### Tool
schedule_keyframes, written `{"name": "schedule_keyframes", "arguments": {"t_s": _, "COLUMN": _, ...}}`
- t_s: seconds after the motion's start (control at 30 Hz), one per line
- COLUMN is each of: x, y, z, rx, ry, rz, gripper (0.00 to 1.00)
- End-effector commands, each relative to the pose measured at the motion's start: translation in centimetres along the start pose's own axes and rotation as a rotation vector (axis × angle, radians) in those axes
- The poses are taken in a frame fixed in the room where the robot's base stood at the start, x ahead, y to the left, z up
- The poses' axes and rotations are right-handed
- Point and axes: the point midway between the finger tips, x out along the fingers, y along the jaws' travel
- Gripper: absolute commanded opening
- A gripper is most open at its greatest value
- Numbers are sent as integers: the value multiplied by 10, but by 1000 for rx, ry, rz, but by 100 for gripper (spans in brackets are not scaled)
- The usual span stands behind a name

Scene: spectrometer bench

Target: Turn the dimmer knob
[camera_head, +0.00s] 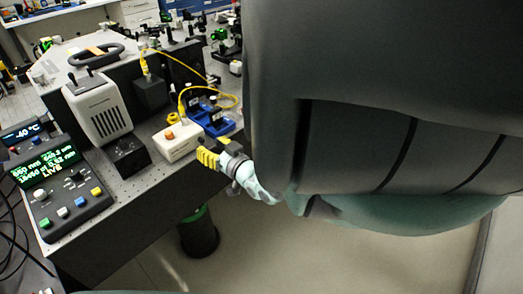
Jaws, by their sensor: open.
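A small black box (127,157) with a dark round knob-like part on its top stands at the front of the bench; I cannot tell for certain whether this is the dimmer knob. A control console (62,202) at the left also carries small knobs and coloured buttons under a lit green display. My gripper (207,156), with yellow finger pads, is at the bench's front edge, to the right of the black box and apart from it. It is open, and I see nothing held in it. My large dark arm hides the right side of the view.
A white box (178,142) with an orange button stands between the black box and my gripper. A white vented housing (98,106) stands behind the black box. Yellow cables and a blue mount (209,121) are behind my gripper. A dark bin (198,236) stands on the floor.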

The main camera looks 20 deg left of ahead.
Motion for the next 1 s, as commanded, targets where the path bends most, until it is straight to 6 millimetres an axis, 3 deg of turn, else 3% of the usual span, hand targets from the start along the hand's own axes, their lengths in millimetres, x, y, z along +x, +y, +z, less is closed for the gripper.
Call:
{"name": "schedule_keyframes", "arguments": {"t_s": 0.4, "x": 35, "y": -2, "z": 0, "rx": 1, "ry": 2, "rz": -4, "gripper": 45}}
{"name": "schedule_keyframes", "arguments": {"t_s": 0.9, "x": 41, "y": -1, "z": -2, "rx": 2, "ry": 4, "rz": -2, "gripper": 48}}
{"name": "schedule_keyframes", "arguments": {"t_s": 1.0, "x": 40, "y": -1, "z": -2, "rx": 2, "ry": 4, "rz": -1, "gripper": 38}}
